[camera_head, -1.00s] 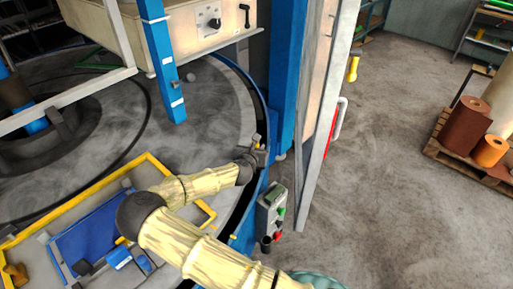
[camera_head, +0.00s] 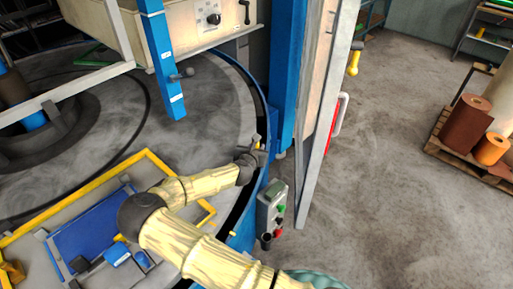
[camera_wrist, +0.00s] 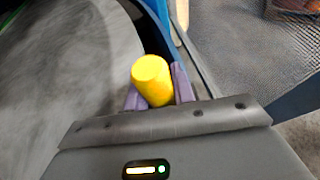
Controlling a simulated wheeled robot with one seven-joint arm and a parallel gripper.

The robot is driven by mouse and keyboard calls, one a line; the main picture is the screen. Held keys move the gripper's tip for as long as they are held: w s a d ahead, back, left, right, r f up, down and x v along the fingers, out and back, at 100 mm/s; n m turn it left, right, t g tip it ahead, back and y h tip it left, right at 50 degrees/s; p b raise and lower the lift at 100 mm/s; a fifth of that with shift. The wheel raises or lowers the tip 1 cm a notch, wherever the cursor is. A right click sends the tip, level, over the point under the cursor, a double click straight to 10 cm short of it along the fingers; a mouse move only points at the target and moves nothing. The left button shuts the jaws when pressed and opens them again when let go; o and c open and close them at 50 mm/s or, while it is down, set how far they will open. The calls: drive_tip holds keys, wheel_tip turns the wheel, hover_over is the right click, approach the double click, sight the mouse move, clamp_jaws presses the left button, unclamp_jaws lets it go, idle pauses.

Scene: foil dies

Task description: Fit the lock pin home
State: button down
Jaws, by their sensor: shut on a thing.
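A yellow cylindrical piece, which I take for the lock pin (camera_wrist: 152,82), stands between the purple fingers of my gripper (camera_wrist: 158,92) in the wrist view. The fingers are shut on it. In the head view my gripper (camera_head: 258,146) is at the right rim of the round grey table (camera_head: 215,110), by the blue curved wall (camera_head: 262,108). The pin shows there only as a tiny yellow spot at the fingers. Its lower end and any hole under it are hidden.
A control box (camera_head: 271,212) with buttons stands just below my gripper. A blue post (camera_head: 287,80) and an open door panel (camera_head: 325,100) rise to the right. A yellow-edged tray (camera_head: 75,195) lies lower left. Open floor (camera_head: 410,200) is right of the door.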

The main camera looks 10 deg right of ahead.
drive_tip(key=c, duration=1.1)
unclamp_jaws()
drive_tip(key=shift+s, duration=0.1)
drive_tip(key=b+v, duration=0.2)
drive_tip(key=v, duration=1.5)
drive_tip(key=shift+b, duration=0.35)
drive_tip(key=shift+a, duration=0.15)
